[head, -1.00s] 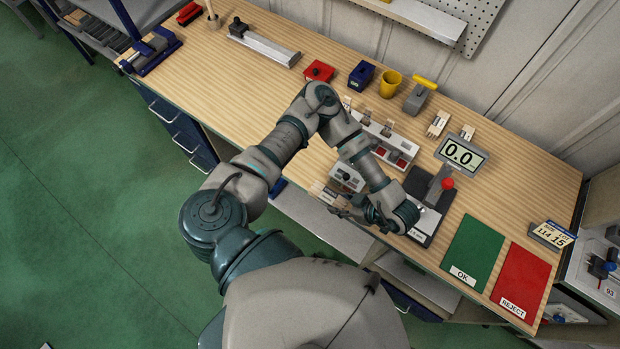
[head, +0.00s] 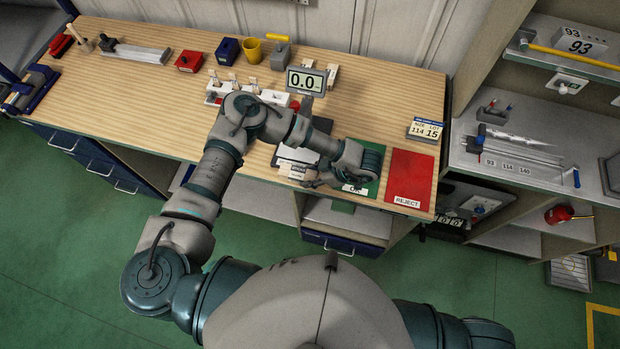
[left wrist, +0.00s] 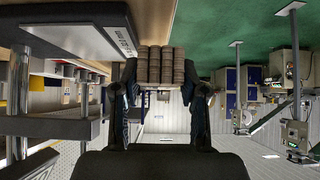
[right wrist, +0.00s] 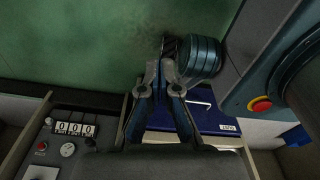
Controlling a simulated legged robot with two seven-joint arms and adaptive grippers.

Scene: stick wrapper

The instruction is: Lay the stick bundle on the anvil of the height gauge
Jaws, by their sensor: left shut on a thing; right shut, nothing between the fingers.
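My left gripper (head: 318,183) is low over the bench's front edge, at the right front of the height gauge. In the left wrist view its fingers (left wrist: 160,88) are shut on the stick bundle (left wrist: 160,66), a row of brownish ribbed rolls held side by side. The bundle is hard to make out in the head view. The height gauge has a display (head: 306,80) reading 0.0 and a base (head: 300,153) partly hidden by my left forearm; its anvil cannot be made out. My right gripper (right wrist: 160,72) is shut and empty, seen only in the right wrist view.
A green OK mat (head: 371,160) lies under and beside my left wrist, with a red REJECT mat (head: 410,175) to its right. A white rack (head: 218,94) stands behind my forearm. A yellow cup (head: 252,50) stands at the back.

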